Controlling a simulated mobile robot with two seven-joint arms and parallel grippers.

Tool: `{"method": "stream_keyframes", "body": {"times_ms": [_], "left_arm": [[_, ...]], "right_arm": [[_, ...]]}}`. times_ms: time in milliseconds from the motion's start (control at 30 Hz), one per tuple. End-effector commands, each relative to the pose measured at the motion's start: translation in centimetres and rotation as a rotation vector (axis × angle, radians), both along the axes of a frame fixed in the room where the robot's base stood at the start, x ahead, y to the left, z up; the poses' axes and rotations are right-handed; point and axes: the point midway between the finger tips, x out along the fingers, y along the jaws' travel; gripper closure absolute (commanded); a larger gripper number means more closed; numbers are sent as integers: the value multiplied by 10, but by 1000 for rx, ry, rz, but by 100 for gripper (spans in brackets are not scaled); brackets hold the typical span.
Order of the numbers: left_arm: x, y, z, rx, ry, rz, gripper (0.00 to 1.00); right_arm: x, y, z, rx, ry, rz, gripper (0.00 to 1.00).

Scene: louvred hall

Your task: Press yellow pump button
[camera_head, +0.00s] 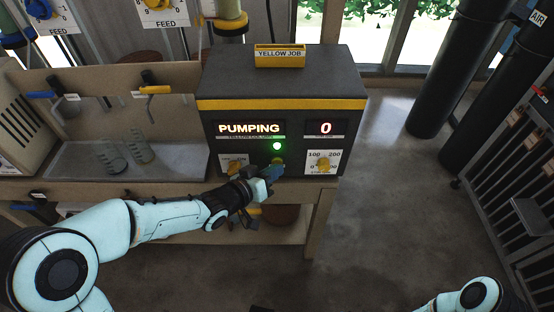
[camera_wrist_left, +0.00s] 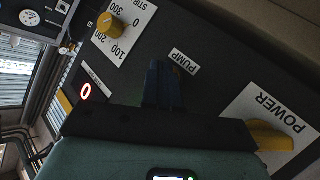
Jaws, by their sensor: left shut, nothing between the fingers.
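The dark pump control box (camera_head: 282,125) with a yellow stripe stands on a wooden bench. Its display reads PUMPING (camera_head: 249,128), and a green lamp (camera_head: 277,146) is lit below. My left gripper (camera_head: 272,173) is shut and empty, with its fingertips at the front panel just under the lamp. A little yellow (camera_head: 278,160) shows just above the fingertips. In the left wrist view the shut fingers (camera_wrist_left: 164,84) point at the panel beside the PUMP label (camera_wrist_left: 185,62). They hide the button there, so I cannot tell whether they touch it. My right gripper is out of view.
A yellow power knob (camera_wrist_left: 270,136) sits close to my left gripper. A bench tray (camera_head: 85,165) lies left; black pipes (camera_head: 440,85) stand right. The floor between is clear.

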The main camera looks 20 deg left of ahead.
Motion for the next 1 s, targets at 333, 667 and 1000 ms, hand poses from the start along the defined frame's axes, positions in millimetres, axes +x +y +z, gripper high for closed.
{"method": "stream_keyframes", "body": {"times_ms": [333, 667, 1000], "left_arm": [[-13, -4, 0, 1, 0, -3, 100], [-45, -14, -1, 1, 2, -3, 100], [-58, -17, -1, 1, 1, -1, 100]], "right_arm": [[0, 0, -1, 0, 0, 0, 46], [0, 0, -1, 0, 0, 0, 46], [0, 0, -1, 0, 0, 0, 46]]}}
